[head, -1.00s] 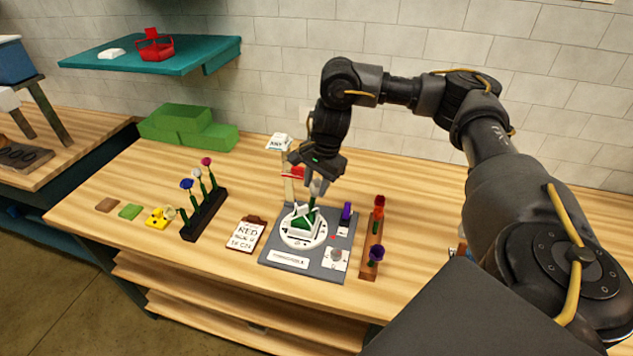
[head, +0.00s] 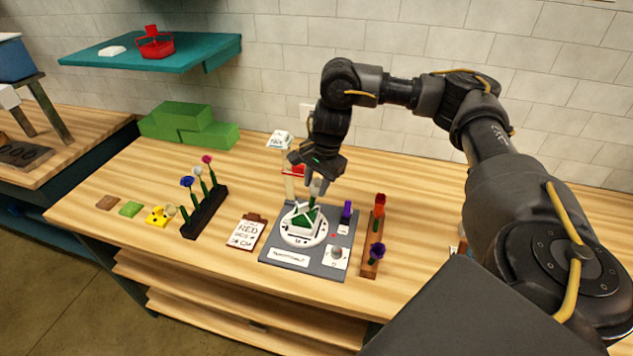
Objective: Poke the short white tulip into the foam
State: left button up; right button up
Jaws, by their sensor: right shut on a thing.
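My right gripper (head: 316,182) is above the back of the grey station and points down, shut on the white tulip (head: 315,187). The tulip's pale head shows between the fingertips and its green stem runs down toward the foam. The green foam (head: 304,220) sits in a white holder on the round white turntable (head: 290,237) of the grey station. I cannot tell whether the stem tip is in the foam or just above it. My left gripper is out of view.
A dark rack (head: 205,212) with several flowers stands left. A wooden rack (head: 373,245) with red and purple flowers stands close right of the station. A clipboard (head: 246,232) lies left of it. Green blocks (head: 185,130) are at the back left.

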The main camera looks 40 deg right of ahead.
jog(key=shift+w+a+f+b, duration=0.1)
jog(key=shift+w+f+b, duration=0.1)
jog(key=shift+f+b, duration=0.75)
dwell(2.5)
jog(key=shift+f+p, duration=0.3)
dwell(0.3)
jog(key=o, duration=0.7)
jog(key=shift+o, duration=0.2)
jog(key=shift+r, duration=0.15)
jog(key=shift+s+d+r+p, duration=0.1)
jog(key=shift+s+r+p, duration=0.05)
jog(key=shift+r+p, duration=0.95)
jog(key=shift+s+d+r+p, duration=0.1)
jog(key=shift+s+r+p, duration=0.1)
jog(key=shift+r+p, duration=0.85)
jog(key=shift+s+d+r+p, duration=0.1)
jog(key=shift+s+r+p, duration=0.05)
jog(key=shift+r+p, duration=0.9)
jog(key=shift+f, duration=0.15)
jog(key=o, duration=0.5)
jog(key=shift+o, duration=0.2)
